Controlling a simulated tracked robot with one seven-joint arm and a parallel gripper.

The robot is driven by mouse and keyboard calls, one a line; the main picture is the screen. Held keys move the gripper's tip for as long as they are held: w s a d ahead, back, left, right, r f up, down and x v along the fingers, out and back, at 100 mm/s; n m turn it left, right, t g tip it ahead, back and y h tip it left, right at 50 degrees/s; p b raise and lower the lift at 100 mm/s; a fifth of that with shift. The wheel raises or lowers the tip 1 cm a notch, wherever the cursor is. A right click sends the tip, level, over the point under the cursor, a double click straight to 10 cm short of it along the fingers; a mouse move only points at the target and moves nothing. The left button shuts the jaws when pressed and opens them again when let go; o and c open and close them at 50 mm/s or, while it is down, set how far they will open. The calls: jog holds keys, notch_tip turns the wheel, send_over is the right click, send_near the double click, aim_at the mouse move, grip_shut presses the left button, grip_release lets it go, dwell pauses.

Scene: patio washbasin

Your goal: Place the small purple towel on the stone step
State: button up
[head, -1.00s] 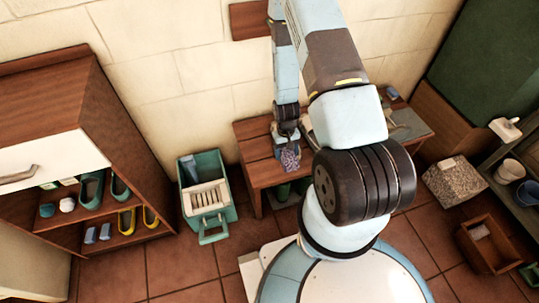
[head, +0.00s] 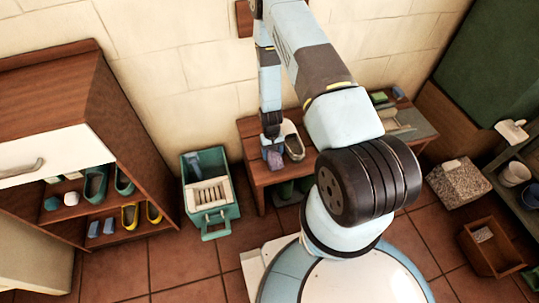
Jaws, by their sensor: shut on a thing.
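My gripper (head: 271,148) points down over the left part of the wooden bench. It is shut on a small purple bundle, the small towel (head: 275,161), which hangs just below the fingers. Whether it touches the bench top is too small to tell. The stone step is a speckled grey block (head: 466,187) on the tiled floor at the right, well away from my gripper. A small pale item (head: 453,165) lies on its top.
On the wooden bench (head: 253,131) a pale oval dish (head: 293,142) stands right beside my gripper. A green crate (head: 227,214) stands left of the bench. A wooden box (head: 470,251) lies in front of the stone block. Shelves of shoes (head: 95,184) stand at the left.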

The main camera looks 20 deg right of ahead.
jog(key=shift+f, duration=0.45)
jog(key=o, duration=1.2)
jog(key=shift+c, duration=0.2)
notch_tip(320, 180, up, 12)
jog(key=w, duration=0.1)
jog(key=shift+w, duration=0.4)
